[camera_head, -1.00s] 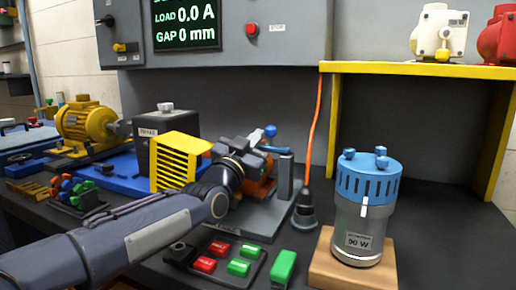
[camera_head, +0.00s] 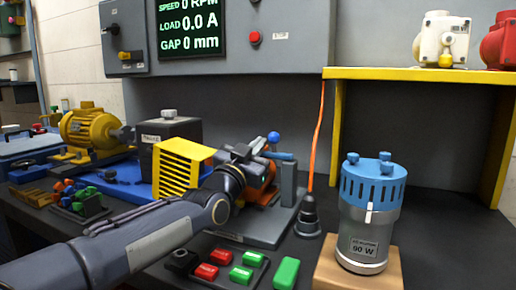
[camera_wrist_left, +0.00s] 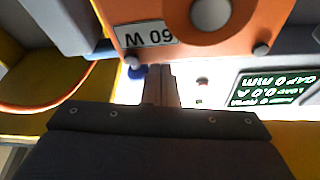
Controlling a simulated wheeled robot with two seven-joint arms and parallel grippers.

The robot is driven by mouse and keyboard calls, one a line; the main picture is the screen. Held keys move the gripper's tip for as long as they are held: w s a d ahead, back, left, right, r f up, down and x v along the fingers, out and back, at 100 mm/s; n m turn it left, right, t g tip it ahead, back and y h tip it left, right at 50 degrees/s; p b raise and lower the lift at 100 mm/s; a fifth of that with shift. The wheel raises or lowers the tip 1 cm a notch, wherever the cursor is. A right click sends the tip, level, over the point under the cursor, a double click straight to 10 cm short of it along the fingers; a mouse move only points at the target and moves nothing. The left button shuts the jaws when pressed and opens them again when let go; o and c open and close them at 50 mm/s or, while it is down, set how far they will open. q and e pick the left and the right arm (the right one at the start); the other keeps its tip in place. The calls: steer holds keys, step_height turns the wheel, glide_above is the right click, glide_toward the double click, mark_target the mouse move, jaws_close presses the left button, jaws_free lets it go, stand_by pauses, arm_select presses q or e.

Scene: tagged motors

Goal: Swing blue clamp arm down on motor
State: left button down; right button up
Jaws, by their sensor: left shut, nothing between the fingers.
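The orange motor (camera_head: 267,192) sits in a grey stand behind my left wrist, which hides much of it. A blue patch, perhaps the knob (camera_wrist_left: 137,72), shows beside my fingers in the wrist view. My right gripper is not in view.
A blue-topped motor (camera_head: 371,205) stands on a wooden block (camera_head: 335,270) at right. A dark plug (camera_head: 307,218) on an orange cord is beside the stand. Red and green buttons (camera_head: 222,258) lie in front. A yellow vented box (camera_head: 181,170) is left of my wrist.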

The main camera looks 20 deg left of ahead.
arm_select(q)
step_height(320, 180, up, 4)
steer(key=shift+r+p, duration=0.1)
steer(key=shift+p, duration=1.05)
steer(key=d+v, duration=0.1)
steer(key=v, duration=0.9)
steer(key=shift+a+f+b, duration=0.15)
steer(key=shift+f+b, duration=0.25)
steer(key=shift+f, duration=0.05)
